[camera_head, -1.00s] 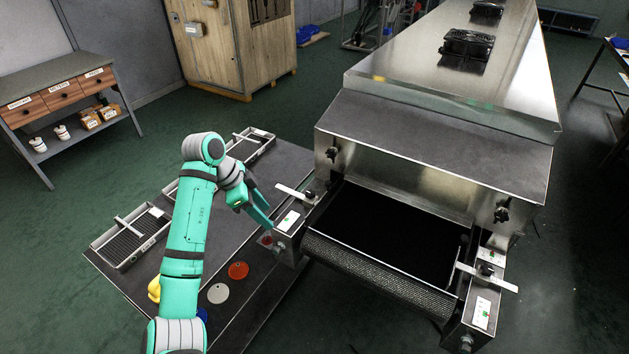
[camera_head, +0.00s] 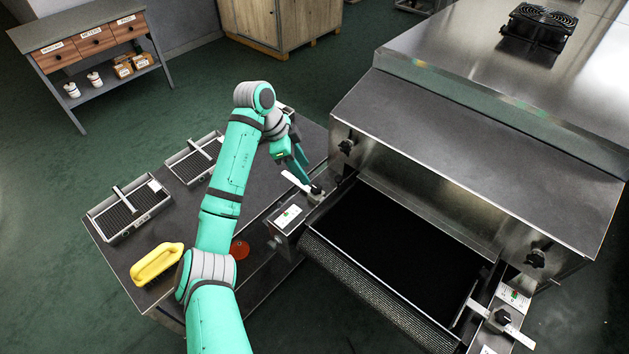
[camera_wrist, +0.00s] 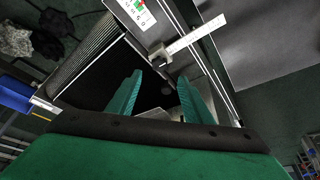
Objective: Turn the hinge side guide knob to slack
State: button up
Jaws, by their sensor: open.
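The dryer mouth has a guide with a black knob on each side. The left guide knob (camera_head: 316,190) sits on a pale bar (camera_head: 293,181) beside a marked plate (camera_head: 289,216). The right guide knob (camera_head: 502,317) sits on a similar bar at the lower right. I cannot tell from the pictures which is the hinge side. My gripper (camera_head: 301,168) is open and empty, just behind and above the left knob. In the wrist view, my gripper (camera_wrist: 158,88) has its two teal fingers apart. A pale bar (camera_wrist: 190,40) and marked plate (camera_wrist: 138,12) lie beyond them; the knob is not clear there.
Black star knobs (camera_head: 346,146) (camera_head: 535,258) are on the dryer hood's sides. A dark mesh belt (camera_head: 365,290) runs between the guides. Open floor lies behind the table.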

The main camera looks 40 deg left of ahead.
aim_at(315, 188)
jog(key=x, duration=0.8)
jog(key=shift+d+f, duration=0.1)
jog(key=shift+s, duration=0.1)
jog(key=c, duration=1.1)
